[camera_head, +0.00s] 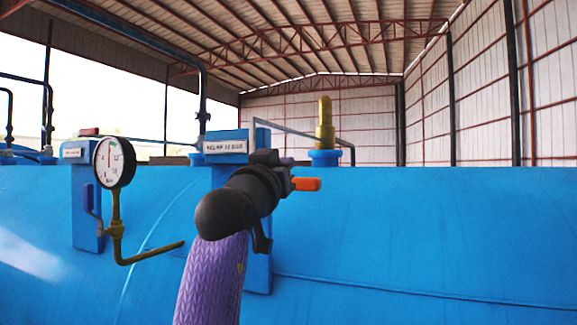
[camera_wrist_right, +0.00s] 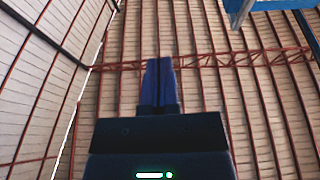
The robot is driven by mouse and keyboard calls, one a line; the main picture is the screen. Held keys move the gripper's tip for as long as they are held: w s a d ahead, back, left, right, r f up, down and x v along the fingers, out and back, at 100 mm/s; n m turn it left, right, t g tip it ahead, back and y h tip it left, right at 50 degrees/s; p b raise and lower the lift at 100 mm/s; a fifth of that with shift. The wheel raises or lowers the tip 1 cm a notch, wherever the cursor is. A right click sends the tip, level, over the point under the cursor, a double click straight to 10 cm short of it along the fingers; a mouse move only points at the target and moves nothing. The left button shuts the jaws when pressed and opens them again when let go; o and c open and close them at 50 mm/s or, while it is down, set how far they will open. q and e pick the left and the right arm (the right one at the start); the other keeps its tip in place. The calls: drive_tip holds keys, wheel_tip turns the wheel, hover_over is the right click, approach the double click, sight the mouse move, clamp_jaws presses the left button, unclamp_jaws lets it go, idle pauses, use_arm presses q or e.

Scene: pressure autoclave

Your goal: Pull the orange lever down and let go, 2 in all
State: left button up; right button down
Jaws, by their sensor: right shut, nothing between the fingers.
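The orange lever (camera_head: 306,184) shows in the head view, right of centre. It sticks out to the right, about level, and its inner end is hidden behind dark parts. My right arm, with a purple sleeve and black wrist, rises from the bottom just left of the lever. In the head view the wrist hides most of my right gripper, so I cannot tell whether it touches the lever. In the right wrist view my right gripper (camera_wrist_right: 160,64) has its dark blue fingers shut together, with nothing between them. The lever is not in that view. My left gripper is not in view.
The big blue vessel (camera_head: 430,230) fills the lower view. A gauge (camera_head: 115,162) on a brass pipe stands to the left. A brass valve (camera_head: 325,123) and a grey rail (camera_head: 300,133) rise behind the lever. The space right of the lever is open.

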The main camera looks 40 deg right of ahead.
drive_tip(key=r+p+x, duration=0.1)
drive_tip(key=p+x, duration=0.4)
drive_tip(key=x, duration=0.3)
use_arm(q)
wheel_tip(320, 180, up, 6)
use_arm(e)
drive_tip(key=shift+f, duration=2.55)
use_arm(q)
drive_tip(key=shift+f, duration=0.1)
